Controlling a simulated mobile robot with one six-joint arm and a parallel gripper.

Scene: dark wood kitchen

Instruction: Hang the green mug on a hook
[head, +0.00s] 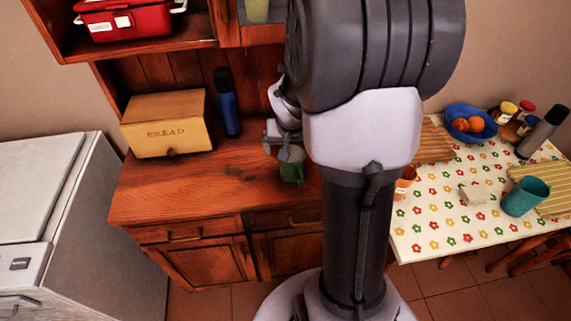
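The green mug (292,173) is upright at the right part of the dark wood counter, with its handle toward the right. My gripper (283,150) is right above the mug, its fingers at or just over the mug's rim. My arm covers the area to the right. I cannot tell whether the fingers are open or shut, whether they touch the mug, or whether the mug rests on the counter or is slightly raised. No hook shows in this view.
A bread box (167,124) and a blue bottle (227,103) stand at the back of the counter (160,190). A red case (125,20) is on the shelf above. A flowered table (440,215) with a teal cup (525,196) and blue bowl (470,122) stands right.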

